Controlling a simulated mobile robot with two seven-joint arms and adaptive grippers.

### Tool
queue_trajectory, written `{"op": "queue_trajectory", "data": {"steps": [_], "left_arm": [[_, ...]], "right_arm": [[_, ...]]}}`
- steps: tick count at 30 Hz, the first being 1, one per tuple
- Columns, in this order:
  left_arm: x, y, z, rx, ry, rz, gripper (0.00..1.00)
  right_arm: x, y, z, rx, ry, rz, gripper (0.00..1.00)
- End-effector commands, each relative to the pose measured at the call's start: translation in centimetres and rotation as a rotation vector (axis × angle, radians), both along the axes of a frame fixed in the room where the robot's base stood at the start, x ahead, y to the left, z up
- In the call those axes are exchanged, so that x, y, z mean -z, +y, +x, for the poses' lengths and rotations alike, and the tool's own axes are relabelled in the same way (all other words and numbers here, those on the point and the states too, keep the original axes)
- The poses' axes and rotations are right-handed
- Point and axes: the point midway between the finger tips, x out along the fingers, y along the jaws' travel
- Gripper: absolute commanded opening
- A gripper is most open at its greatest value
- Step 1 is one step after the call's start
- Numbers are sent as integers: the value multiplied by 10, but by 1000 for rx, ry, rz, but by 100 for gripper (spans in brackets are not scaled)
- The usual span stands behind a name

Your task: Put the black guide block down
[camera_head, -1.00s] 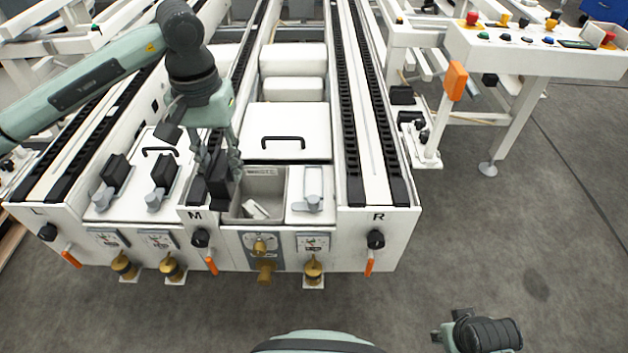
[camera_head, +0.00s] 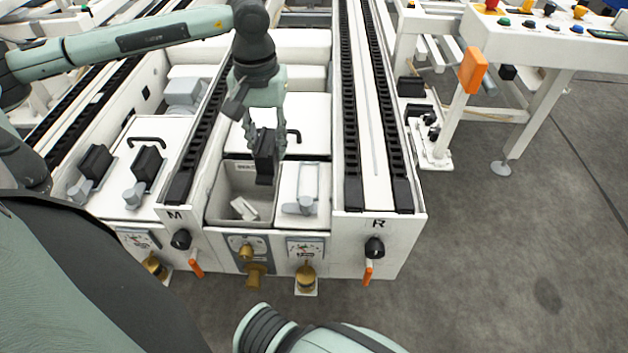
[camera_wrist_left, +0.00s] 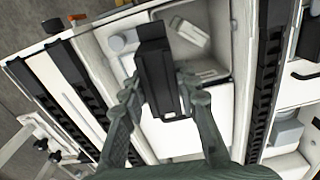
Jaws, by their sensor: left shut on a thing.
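My left gripper (camera_head: 266,143) is shut on the black guide block (camera_head: 265,165), which hangs upright between its fingers. In the head view the block is in front of the back right part of the grey bin (camera_head: 236,180); I cannot tell its exact height. In the left wrist view, the fingers (camera_wrist_left: 158,97) are on both sides of the block (camera_wrist_left: 156,70), and the bin (camera_wrist_left: 238,60) is beyond it. A small whitish piece (camera_head: 243,208) lies in the bin. My right gripper is not in view.
A white panel with a grey latch (camera_head: 305,203) is right of the bin. Black chain rails (camera_head: 352,140) run along both sides. More black blocks (camera_head: 147,163) stand on the left panel.

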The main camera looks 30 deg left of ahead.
Motion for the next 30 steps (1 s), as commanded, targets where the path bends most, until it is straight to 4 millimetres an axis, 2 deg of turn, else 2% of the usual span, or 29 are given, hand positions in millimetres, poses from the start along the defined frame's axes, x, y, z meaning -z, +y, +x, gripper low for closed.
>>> {"op": "queue_trajectory", "data": {"steps": [1, 3, 6, 21, 25, 30], "left_arm": [[4, 12, -7, -29, 3, 4, 0], [4, 20, -11, -53, 2, 2, 0], [6, 21, -8, -67, -2, -5, 0], [65, -25, 80, -68, 0, -6, 0], [71, -29, 89, -68, 0, -4, 0], [84, -30, 89, -68, 2, -2, 0]], "right_arm": [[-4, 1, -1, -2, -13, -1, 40], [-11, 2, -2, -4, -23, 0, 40], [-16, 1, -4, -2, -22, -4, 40], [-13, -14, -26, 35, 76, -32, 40], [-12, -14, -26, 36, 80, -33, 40], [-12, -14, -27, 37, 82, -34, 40]]}}
